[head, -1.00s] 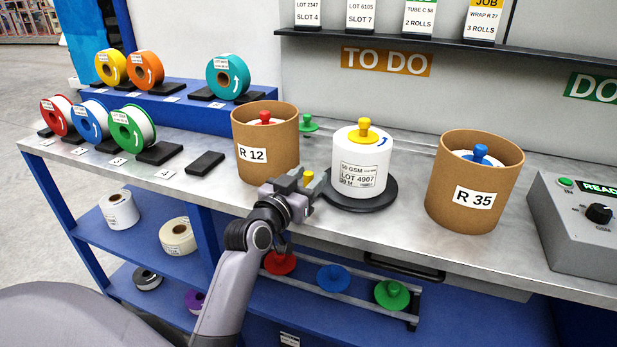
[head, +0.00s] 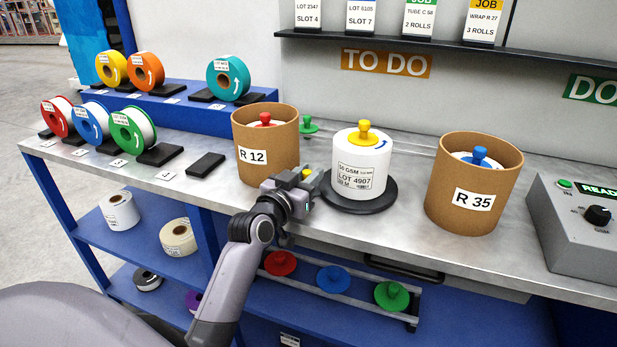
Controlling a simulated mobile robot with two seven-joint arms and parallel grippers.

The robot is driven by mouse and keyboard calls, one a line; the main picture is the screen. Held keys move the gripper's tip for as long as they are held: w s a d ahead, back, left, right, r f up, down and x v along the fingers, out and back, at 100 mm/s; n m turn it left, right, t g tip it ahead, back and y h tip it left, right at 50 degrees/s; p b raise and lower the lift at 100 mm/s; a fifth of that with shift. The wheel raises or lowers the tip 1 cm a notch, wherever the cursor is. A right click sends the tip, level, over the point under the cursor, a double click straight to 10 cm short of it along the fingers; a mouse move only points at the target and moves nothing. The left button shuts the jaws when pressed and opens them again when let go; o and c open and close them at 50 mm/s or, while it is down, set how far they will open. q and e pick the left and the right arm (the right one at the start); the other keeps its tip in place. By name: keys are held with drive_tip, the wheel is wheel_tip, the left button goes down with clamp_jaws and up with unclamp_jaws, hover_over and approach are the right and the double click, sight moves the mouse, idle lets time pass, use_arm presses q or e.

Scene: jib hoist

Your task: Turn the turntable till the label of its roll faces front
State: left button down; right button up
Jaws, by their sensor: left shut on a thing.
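The black turntable (head: 378,201) sits on the metal bench between two cardboard tubes. A white roll (head: 368,150) with a yellow knobbed plug (head: 365,133) stands upright on it. Its label (head: 354,177), reading LOT 4907, shows on the front of the roll, left of its middle. A blue curved arrow is on the roll's top. My left gripper (head: 308,180) is at the turntable's left edge, shut on a small yellow knob (head: 306,172) that is mostly hidden by the fingers. My right gripper is not in view.
Cardboard tube R 12 (head: 266,165) stands close behind and left of my left gripper. Tube R 35 (head: 472,185) stands to the right, before a grey control box (head: 580,225). Coloured reels stand at the left. A rail with coloured plugs (head: 333,279) is below.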

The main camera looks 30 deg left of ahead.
use_arm(q)
drive_tip(key=shift+a, duration=0.1)
drive_tip(key=c, duration=1)
unclamp_jaws()
drive_tip(key=shift+c, duration=0.2)
drive_tip(key=shift+s, duration=0.1)
drive_tip(key=shift+s+d, duration=0.15)
drive_tip(key=shift+s, duration=1.6)
drive_tip(key=shift+s+d, duration=0.15)
drive_tip(key=shift+s, duration=1.55)
